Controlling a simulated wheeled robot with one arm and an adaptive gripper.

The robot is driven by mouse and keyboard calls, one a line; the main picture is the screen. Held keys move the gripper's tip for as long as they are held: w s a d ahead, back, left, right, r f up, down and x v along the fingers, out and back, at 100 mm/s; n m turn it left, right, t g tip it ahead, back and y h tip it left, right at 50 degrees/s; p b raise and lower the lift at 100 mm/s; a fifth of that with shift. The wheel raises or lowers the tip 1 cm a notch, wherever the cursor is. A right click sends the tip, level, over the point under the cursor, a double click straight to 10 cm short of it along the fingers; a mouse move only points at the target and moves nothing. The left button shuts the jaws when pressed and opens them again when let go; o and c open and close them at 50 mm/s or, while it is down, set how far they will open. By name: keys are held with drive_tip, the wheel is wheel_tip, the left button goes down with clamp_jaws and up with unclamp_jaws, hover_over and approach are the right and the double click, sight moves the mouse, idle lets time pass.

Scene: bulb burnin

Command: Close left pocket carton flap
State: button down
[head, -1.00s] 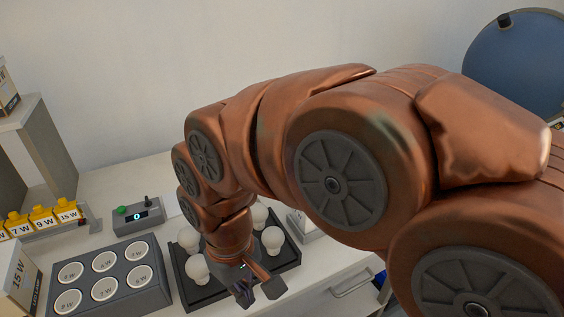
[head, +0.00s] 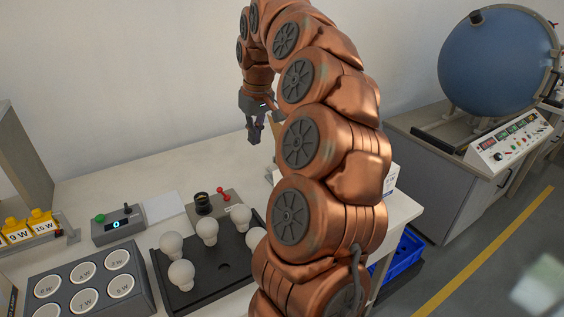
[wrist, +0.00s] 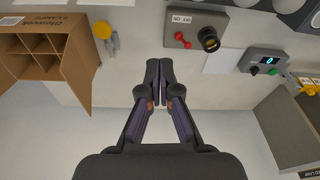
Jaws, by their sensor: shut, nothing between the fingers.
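An open brown carton (wrist: 45,50) with several divided pockets is at the upper left of the wrist view. Its printed lettering appears upside down. A cardboard flap (wrist: 79,78) stands out from the side nearest my gripper. In the head view the carton is mostly hidden behind my arm; a bit of cardboard (head: 281,122) shows beside it. My gripper (wrist: 161,72) is shut and empty, its fingertips together, to the right of the flap and apart from it. In the head view my gripper (head: 254,136) is raised over the back of the bench, fingers down.
A dark tray (head: 205,282) holds several white bulbs. A grey block (head: 60,304) with round labelled wells and a counter box (head: 118,225) are to its left. A switch box with a socket (head: 222,204) stands behind the tray. The wall is close behind my gripper.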

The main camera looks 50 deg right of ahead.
drive_tip(key=s+d+m, duration=0.1)
drive_tip(key=d, duration=0.6)
wheel_tip(320, 180, down, 10)
drive_tip(key=s+p, duration=0.2)
drive_tip(key=p, duration=0.1)
drive_tip(key=shift+s+a, duration=0.2)
drive_tip(key=shift+s+a+b, duration=0.1)
drive_tip(key=shift+a+b, duration=0.05)
drive_tip(key=shift+b, duration=0.25)
